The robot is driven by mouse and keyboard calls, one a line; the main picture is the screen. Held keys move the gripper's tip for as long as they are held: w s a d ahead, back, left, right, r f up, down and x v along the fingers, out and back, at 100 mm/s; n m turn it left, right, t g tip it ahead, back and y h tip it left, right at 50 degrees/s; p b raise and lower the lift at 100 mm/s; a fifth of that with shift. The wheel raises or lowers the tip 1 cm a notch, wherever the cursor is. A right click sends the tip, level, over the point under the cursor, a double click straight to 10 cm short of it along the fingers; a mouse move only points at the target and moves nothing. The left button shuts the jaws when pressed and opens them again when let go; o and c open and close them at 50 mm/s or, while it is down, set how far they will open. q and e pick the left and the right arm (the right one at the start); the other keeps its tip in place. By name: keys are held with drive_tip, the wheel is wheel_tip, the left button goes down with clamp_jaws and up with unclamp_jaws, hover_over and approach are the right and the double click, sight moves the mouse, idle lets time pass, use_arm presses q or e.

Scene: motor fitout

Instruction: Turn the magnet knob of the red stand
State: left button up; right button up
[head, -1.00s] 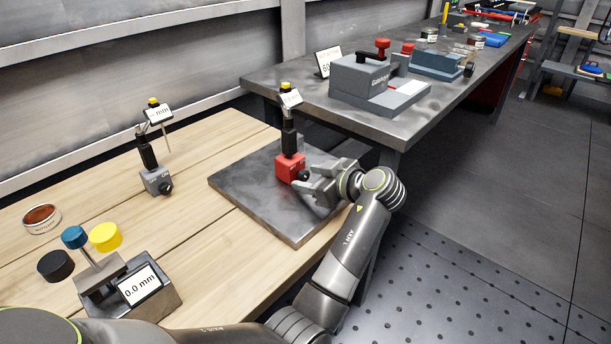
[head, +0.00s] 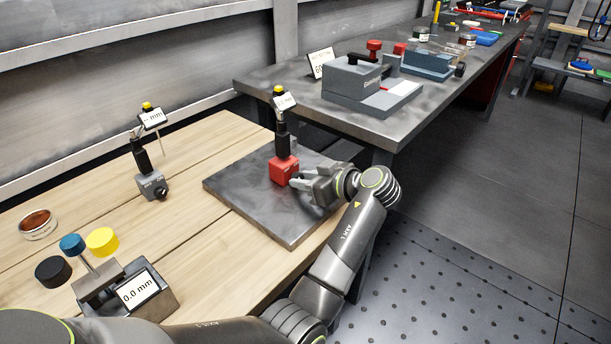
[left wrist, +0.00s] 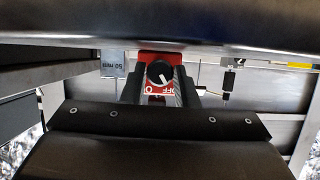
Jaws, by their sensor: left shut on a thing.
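The red stand (head: 283,170) has a red magnet base with a black upright and a dial at its top. It stands upright on the dark metal plate (head: 240,202). In the left wrist view its black knob (left wrist: 159,73) has a white mark and sits on the red face (left wrist: 146,57) beside a label reading OFF. My left gripper (head: 296,182) is at the right side of the base, its fingers shut on the knob. In the head view the fingers hide the knob. My right gripper is not in view.
A grey stand (head: 151,186) is on the wooden bench left of the plate. A gauge block with a 0.0 mm display (head: 139,289) and coloured discs is at the front left. A metal table (head: 385,128) with a grey device (head: 350,82) is behind.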

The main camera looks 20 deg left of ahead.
use_arm(q)
drive_tip(key=shift+r+m+g+p, duration=0.25)
drive_tip(key=shift+m+g+p, duration=0.05)
drive_tip(key=shift+m, duration=0.2)
drive_tip(key=shift+w+f+m+g+y+p, duration=0.1)
drive_tip(key=shift+f+m+g+y+p, duration=0.25)
drive_tip(key=shift+m+g, duration=0.35)
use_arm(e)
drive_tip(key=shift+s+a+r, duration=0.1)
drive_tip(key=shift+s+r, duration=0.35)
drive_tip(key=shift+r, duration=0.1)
use_arm(q)
drive_tip(key=o, duration=1)
drive_tip(key=shift+t, duration=0.3)
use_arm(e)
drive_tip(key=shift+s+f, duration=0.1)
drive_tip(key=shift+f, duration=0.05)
